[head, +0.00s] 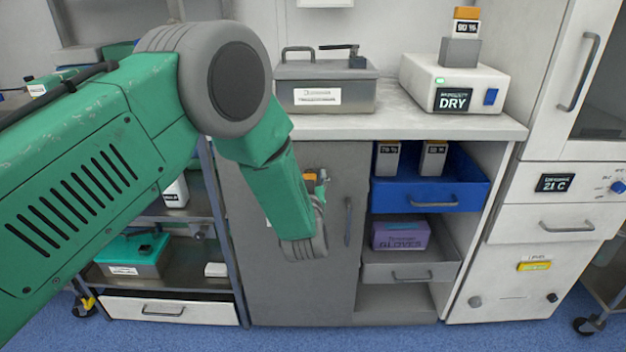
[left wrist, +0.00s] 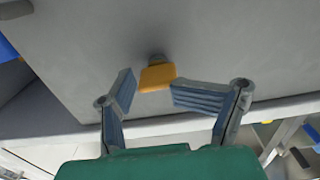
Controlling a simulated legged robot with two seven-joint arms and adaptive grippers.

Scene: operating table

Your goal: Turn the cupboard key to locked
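The grey cupboard door (head: 340,275) is shut below the counter. The key's yellow-orange bow (left wrist: 157,77) sticks out from a dark round lock (left wrist: 156,58) on the door in the left wrist view. Its broad face looks wide across that picture. In the head view, a small orange part (head: 309,178) shows behind my left arm, mostly hidden. My left gripper (left wrist: 150,82) is open, with one finger on each side of the key. The right finger's tip is close to the key's edge; contact is unclear. A gap shows at the left finger. My right gripper is not in view.
The door's vertical handle (head: 348,221) stands to the right of my left gripper. A blue drawer (head: 428,196) with two boxes juts out farther right. The counter (head: 395,122) above carries a metal box (head: 325,86) and a white device (head: 430,77).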

